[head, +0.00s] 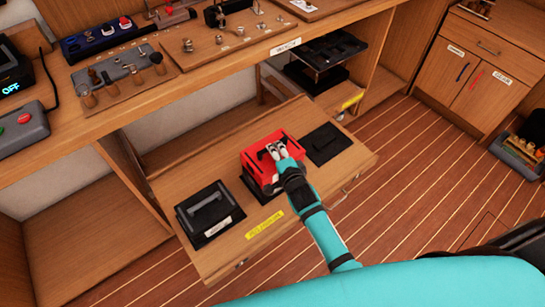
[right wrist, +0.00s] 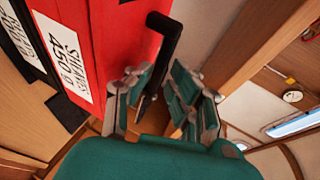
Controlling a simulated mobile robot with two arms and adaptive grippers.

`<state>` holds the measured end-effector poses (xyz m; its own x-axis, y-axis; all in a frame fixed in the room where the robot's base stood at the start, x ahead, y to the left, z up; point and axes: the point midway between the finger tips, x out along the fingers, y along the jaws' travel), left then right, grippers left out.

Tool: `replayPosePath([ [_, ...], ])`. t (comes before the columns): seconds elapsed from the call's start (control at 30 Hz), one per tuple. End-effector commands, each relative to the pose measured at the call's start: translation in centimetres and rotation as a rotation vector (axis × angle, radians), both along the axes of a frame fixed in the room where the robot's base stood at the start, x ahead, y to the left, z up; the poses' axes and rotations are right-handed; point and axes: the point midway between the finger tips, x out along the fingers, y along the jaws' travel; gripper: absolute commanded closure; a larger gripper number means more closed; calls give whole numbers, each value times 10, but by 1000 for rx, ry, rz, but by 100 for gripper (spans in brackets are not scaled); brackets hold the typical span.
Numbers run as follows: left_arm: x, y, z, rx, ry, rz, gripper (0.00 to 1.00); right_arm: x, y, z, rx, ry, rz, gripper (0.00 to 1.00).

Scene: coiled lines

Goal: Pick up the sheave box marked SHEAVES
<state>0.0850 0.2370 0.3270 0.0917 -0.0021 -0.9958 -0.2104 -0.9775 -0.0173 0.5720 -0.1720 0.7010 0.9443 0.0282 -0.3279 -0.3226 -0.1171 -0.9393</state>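The red sheave box (head: 254,160) sits on the wooden pull-out shelf (head: 215,262) in the head view. In the right wrist view the red box (right wrist: 112,42) fills the upper left, with a white label (right wrist: 62,58) that reads SHEAVES, and a black handle (right wrist: 160,50) sticks out from it. My right gripper (head: 277,149) is over the top of the box in the head view. In the right wrist view the right gripper (right wrist: 165,92) is open, its fingers spread with the handle between them, closer to the left finger. Whether that finger touches the handle is unclear. My left gripper is not in view.
A black box with a handle (head: 209,211) stands left of the red box, and a flat black piece (head: 326,143) lies to the right. A workbench (head: 190,95) with tools and fittings overhangs behind. A black tray (head: 330,50) is at the upper right.

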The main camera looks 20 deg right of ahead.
Motion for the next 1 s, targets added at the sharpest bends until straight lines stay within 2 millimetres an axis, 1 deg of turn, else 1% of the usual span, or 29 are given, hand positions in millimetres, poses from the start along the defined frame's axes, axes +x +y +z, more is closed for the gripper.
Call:
replayPosePath([
  [0.03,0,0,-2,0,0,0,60,8,0,-2,0,-2,0,80],
  [0.13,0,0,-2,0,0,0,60,15,0,-5,-1,-1,0,80],
  [0.37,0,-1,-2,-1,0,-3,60,16,0,-6,1,-1,0,80],
  [0.43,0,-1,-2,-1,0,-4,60,16,0,-6,1,-1,0,86],
  [0.53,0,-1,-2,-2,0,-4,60,16,0,-6,1,0,0,100],
  [1.0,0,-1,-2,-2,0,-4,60,17,1,-4,1,-5,0,100],
])
